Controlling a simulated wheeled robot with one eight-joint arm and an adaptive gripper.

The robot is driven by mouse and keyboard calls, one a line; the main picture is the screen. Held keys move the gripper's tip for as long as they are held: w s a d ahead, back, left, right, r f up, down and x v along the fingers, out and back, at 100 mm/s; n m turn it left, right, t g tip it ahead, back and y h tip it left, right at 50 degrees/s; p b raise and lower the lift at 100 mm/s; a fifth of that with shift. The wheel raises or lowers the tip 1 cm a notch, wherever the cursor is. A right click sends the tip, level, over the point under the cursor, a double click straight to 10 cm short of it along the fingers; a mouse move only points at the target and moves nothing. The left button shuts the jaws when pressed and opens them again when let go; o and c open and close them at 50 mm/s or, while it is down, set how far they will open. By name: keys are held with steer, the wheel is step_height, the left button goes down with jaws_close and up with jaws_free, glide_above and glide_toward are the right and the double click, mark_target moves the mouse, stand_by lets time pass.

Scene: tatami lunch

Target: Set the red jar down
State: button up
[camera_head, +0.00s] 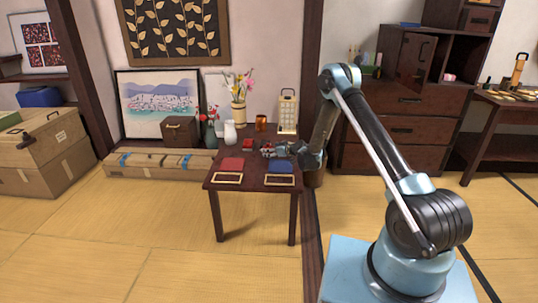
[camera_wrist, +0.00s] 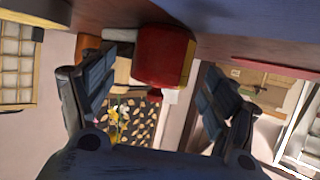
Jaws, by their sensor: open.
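The red jar (camera_wrist: 160,58) is in the middle of the wrist view, which looks upside down. Its base appears to meet the dark tabletop along the upper edge of that picture. My gripper (camera_wrist: 160,90) is open, with one dark finger on each side of the jar and visible gaps between. In the head view the red jar (camera_head: 248,145) is a small red shape on the low table (camera_head: 240,161). My gripper (camera_head: 266,151) is low over the table, just right of it. The exact contact under the jar is too small to tell.
A red mat (camera_head: 232,165) and a blue mat (camera_head: 280,165) lie towards the table's front, near two framed trays (camera_head: 228,178) (camera_head: 279,180). Behind stand a white vase (camera_head: 230,133), an orange cup (camera_head: 261,123) and a lantern (camera_head: 288,112). Tatami floor is clear in front.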

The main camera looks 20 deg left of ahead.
mark_target(268, 147)
steer(key=shift+x, duration=1.8)
steer(key=shift+r, duration=0.1)
steer(key=c, duration=1.4)
